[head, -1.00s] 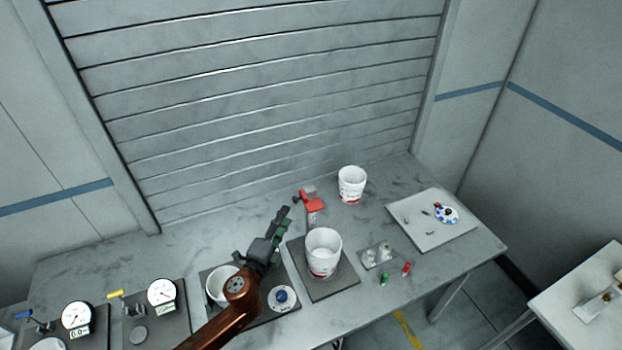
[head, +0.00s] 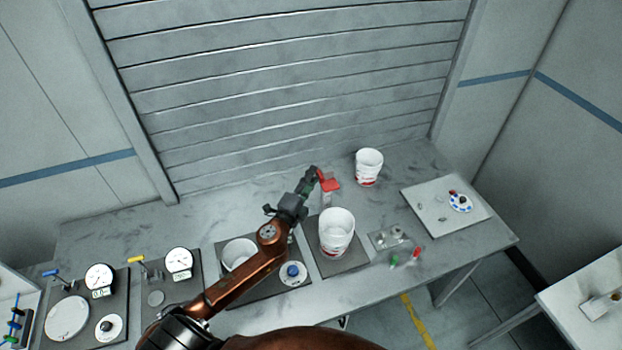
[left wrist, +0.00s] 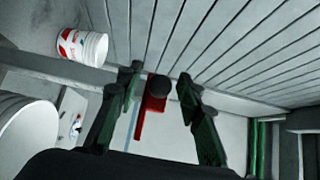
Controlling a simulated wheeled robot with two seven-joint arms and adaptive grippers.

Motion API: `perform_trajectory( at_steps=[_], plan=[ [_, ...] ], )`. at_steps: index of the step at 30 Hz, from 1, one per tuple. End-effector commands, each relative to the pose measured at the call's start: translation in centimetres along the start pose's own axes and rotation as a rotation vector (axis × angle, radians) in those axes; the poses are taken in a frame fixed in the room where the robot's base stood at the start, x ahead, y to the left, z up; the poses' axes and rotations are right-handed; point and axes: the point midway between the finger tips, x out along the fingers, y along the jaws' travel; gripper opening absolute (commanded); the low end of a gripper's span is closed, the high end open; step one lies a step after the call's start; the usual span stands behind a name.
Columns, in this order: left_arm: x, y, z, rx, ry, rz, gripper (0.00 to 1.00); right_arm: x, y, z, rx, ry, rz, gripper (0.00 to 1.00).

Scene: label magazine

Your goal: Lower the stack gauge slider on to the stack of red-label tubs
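The stack gauge slider is a red piece (head: 329,184) with a dark round knob, on a gauge behind the front tubs. The left wrist view shows the red slider (left wrist: 152,112) and its dark knob (left wrist: 159,87). My left gripper (head: 313,176) is at the slider; in the left wrist view its fingers (left wrist: 162,92) stand apart on either side of the knob, with gaps visible. White red-label tubs (head: 337,240) stand on a dark plate in front of the gauge; how many are nested I cannot tell. My right gripper is out of view.
Another red-label tub (head: 368,168) stands at the back right. A pale board (head: 425,208) with small items lies to the right. Small green (head: 394,261) and red (head: 416,253) pieces lie near the front edge. Dial gauges (head: 99,278) stand at the left.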

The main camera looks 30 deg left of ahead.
Motion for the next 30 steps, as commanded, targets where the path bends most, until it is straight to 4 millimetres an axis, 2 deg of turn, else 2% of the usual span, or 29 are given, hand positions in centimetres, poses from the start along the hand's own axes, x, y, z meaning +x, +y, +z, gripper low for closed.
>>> perform_trajectory(
  at_steps=[2,12,17,30],
  plan=[
    [0.0,0.0,0.0,0.000,0.000,0.000,0.33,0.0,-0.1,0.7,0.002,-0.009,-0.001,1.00],
    [0.0,0.0,0.0,0.000,0.000,-0.001,0.10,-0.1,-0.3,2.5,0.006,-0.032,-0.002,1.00],
    [0.0,0.4,0.0,0.000,0.000,0.000,0.08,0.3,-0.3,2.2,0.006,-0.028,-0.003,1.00],
    [0.0,7.9,0.0,-0.002,0.000,0.001,0.08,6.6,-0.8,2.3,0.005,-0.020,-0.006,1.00]
  ],
)
